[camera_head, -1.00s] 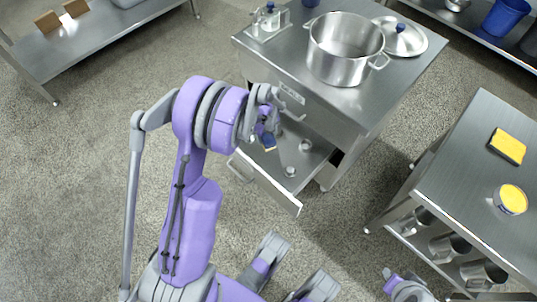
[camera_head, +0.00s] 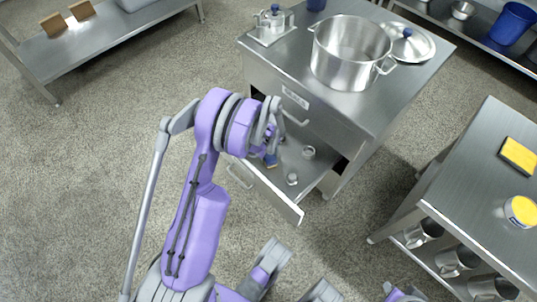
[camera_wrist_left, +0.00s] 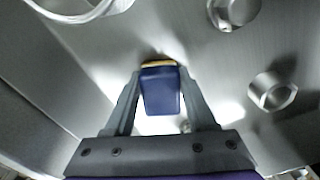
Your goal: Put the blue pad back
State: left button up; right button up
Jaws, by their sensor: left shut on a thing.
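The blue pad (camera_wrist_left: 160,90), with a yellow edge, is held between the fingers of my left gripper (camera_wrist_left: 160,108) in the left wrist view. In the head view the pad (camera_head: 270,161) shows small below my left gripper (camera_head: 268,148), over the open drawer (camera_head: 272,194) of the steel cabinet. Whether the pad touches the drawer floor I cannot tell. Small round metal parts (camera_head: 308,152) lie in the drawer; they also show in the left wrist view (camera_wrist_left: 272,92). My right gripper does not show clearly; only a bit of that arm is at the bottom edge.
A large pot (camera_head: 350,52), a lid (camera_head: 408,42) and a small metal rack (camera_head: 271,24) stand on the cabinet top. A table at right holds a yellow pad (camera_head: 518,155) and a yellow-topped tin (camera_head: 521,211). Open floor lies left of the drawer.

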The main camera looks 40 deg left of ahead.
pick_arm(q)
jog(key=o, duration=1.2)
jog(key=shift+f, duration=0.1)
jog(key=shift+r, duration=0.25)
jog(key=s+d+r+n+p, duration=0.1)
jog(key=d+r+n+p, duration=0.15)
jog(key=r, duration=0.65)
jog(key=s+d+r+n+p, duration=0.1)
jog(key=d+r+n, duration=0.15)
jog(key=r, duration=0.65)
jog(key=s+d+r+n+t, duration=0.2)
jog(key=s+d+r+n, duration=0.2)
jog(key=s+d+n, duration=0.2)
jog(key=s+d+r+n+t, duration=0.2)
jog(key=s+d+r+n, duration=0.3)
jog(key=s+n, duration=0.6)
jog(key=shift+d+n, duration=0.7)
jog(key=shift+d, duration=0.4)
